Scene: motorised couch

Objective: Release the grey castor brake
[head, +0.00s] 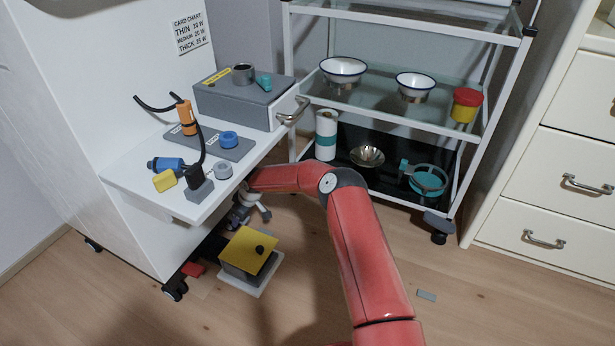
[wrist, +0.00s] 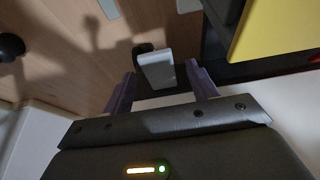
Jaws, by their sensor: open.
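My gripper (wrist: 162,76) is open, its two dark purple fingers apart. A pale grey tab (wrist: 156,68) with a dark rounded part behind it, apparently a castor brake, shows between and just beyond the fingertips; I cannot tell whether they touch it. In the head view my gripper (head: 243,210) is low under the front edge of the white shelf, largely hidden by that shelf and my red arm. Another grey tab (head: 438,221) sits above the trolley's front right castor (head: 439,238). A red tab (head: 193,269) shows near the cabinet's front castor (head: 176,290).
A box with a yellow lid (head: 248,246) stands on a white base close to my gripper; its yellow lid (wrist: 278,28) fills the wrist view's upper right. The white shelf (head: 130,179) overhangs. A grey strip (head: 427,295) lies on the floor. Open floor lies in front.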

